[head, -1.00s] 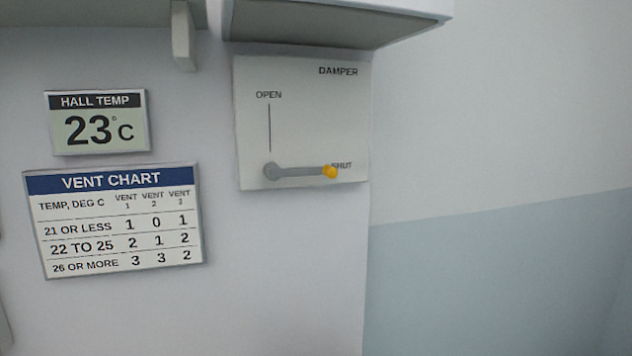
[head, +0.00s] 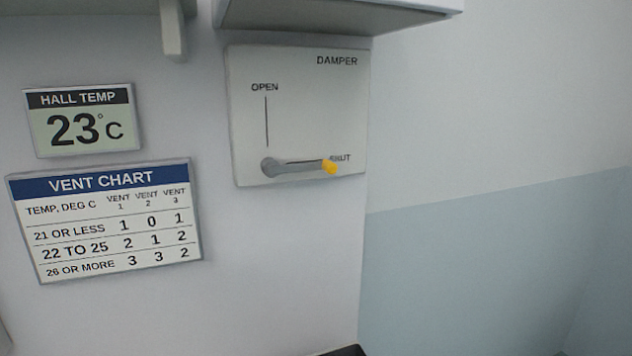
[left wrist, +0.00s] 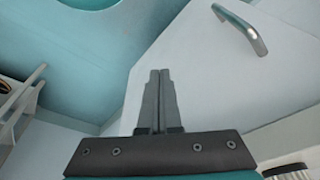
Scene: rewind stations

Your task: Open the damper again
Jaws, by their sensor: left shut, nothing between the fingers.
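The damper panel (head: 310,115) is a pale plate on the wall in the head view, marked OPEN at the upper left and SHUT at the lower right. Its grey lever (head: 295,168) pivots at the panel's lower left and lies nearly level, pointing right. Its yellow knob (head: 329,167) is at the SHUT mark. My left gripper (left wrist: 160,75) shows only in the left wrist view, with its fingers together and empty, away from the damper. My right gripper is in neither view.
A HALL TEMP display (head: 84,121) reads 23 °C, above a VENT CHART (head: 105,222). A box (head: 340,15) juts out just above the panel. The wall right of the panel is bare. In the left wrist view, a metal handle (left wrist: 240,30) is on a pale surface.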

